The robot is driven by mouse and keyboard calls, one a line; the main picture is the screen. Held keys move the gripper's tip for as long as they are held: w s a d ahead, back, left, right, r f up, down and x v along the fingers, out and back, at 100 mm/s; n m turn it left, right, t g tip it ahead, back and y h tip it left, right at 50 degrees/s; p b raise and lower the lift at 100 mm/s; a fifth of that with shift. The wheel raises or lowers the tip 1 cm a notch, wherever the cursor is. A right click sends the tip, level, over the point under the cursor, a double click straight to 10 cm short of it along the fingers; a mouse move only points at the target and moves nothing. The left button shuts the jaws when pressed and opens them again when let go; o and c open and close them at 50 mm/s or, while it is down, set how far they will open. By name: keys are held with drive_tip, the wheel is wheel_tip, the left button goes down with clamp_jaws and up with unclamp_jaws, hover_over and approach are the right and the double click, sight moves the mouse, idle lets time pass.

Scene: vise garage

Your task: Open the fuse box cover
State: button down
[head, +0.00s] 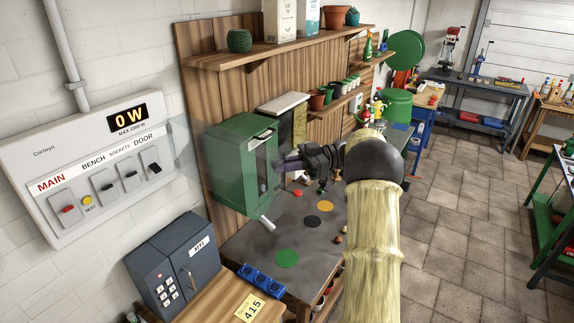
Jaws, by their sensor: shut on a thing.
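The fuse box (100,170) is a white wall panel at the left, with a "0 W" display and a row of switches under MAIN, BENCH, SOCKETS and DOOR. Its switches show uncovered. A see-through cover (184,155) stands out from its right side, swung away from the switches, and overlaps the green cabinet behind in the picture. My gripper (280,168) is shut at the cover's far edge, in front of the green cabinet. The exact grip on the edge is too small to see clearly. My pale yellow-sleeved forearm reaches up from the bottom.
A dark key box (172,268) is below the fuse box. Shelves (270,52) with pots and cartons hang above. Tiled floor (455,220) is free at the right.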

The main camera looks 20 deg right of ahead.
drive_tip(key=shift+a+r, duration=0.15)
drive_tip(key=shift+r, duration=0.3)
drive_tip(key=c, duration=1.6)
unclamp_jaws()
drive_tip(key=shift+w+a+f, duration=0.1)
drive_tip(key=shift+w+a, duration=0.05)
drive_tip(key=shift+d, duration=0.2)
